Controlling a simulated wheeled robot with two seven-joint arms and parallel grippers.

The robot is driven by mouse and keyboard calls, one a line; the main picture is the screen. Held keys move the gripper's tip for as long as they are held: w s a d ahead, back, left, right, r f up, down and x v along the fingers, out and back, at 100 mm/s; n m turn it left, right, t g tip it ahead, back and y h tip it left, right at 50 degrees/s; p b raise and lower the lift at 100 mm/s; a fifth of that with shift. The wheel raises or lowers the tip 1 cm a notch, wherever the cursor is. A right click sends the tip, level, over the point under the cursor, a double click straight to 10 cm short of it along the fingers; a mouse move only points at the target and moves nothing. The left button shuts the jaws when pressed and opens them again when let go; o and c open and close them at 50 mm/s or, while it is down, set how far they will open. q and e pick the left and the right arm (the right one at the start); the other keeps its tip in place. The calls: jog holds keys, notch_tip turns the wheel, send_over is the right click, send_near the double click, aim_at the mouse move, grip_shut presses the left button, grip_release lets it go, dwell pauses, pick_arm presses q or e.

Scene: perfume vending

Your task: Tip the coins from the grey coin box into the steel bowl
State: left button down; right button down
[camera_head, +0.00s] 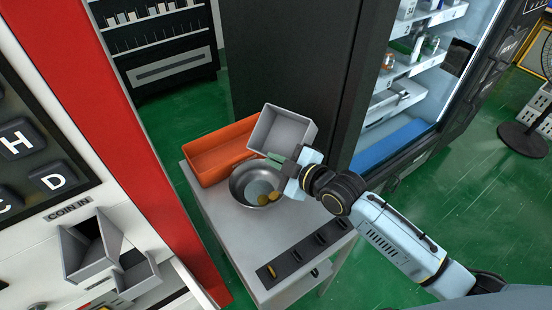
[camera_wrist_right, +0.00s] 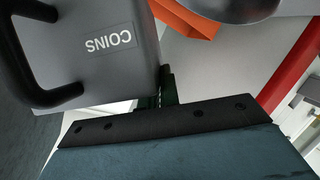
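The grey coin box (camera_head: 283,132) is at the back right of the small table, tilted, by the corner of the orange bin. Its inside looks empty from the head. In the right wrist view its side (camera_wrist_right: 95,55) fills the upper left, with a COINS label and a black handle. My right gripper (camera_head: 281,159) appears shut on the box's near edge; its fingers (camera_wrist_right: 160,90) are partly hidden by the box. The steel bowl (camera_head: 239,187) stands on the table just left of and below the gripper, with a few gold coins (camera_head: 268,198) in it. My left gripper is out of view.
The orange bin (camera_head: 212,155) sits behind the bowl. The grey table (camera_head: 262,230) has a dark slotted strip (camera_head: 307,248) along its front edge. A red and white coin machine (camera_head: 110,120) stands at left, and a dark cabinet (camera_head: 290,60) rises behind.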

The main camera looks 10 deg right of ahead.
notch_tip(320, 180, up, 3)
jog(key=m+g+p, duration=0.1)
jog(key=p, duration=0.2)
jog(key=shift+m, duration=0.3)
jog(key=shift+w+r+m+g+y+p, duration=0.1)
jog(key=shift+r+m+g+y+p, duration=0.25)
jog(key=shift+r+m+p, duration=0.4)
jog(key=shift+r+y+p, duration=0.25)
jog(key=shift+r+p, duration=0.15)
jog(key=shift+r, duration=0.1)
jog(key=shift+r+m+g+y+p, duration=0.35)
jog(key=shift+r+m+g, duration=0.3)
jog(key=shift+r+m, duration=0.4)
